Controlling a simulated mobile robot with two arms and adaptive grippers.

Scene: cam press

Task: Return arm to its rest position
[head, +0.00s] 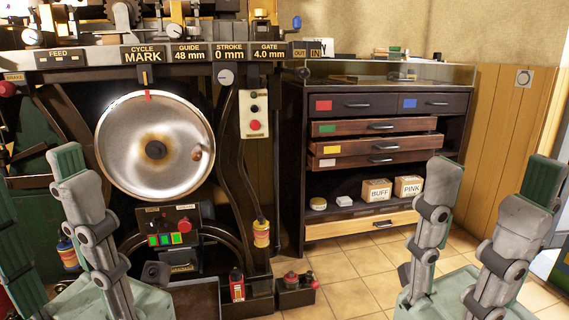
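My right gripper (495,180) is at the lower right, its two grey, green-padded fingers pointing up and spread wide with nothing between them. My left gripper (36,190) is at the lower left, partly cut off by the picture edge. Its fingers stand apart, and no held object shows between them. It overlaps the left side of the press (230,60) in the picture. Both arms are mostly out of view below.
The press carries a large metal disc (150,160), a control box (175,225) and a hanging button pendant (254,114). A dark cabinet (290,150) has several partly open drawers and boxes marked BUFF (376,191) and PINK (408,187). Tiled floor (350,265) is clear between cabinet and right gripper.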

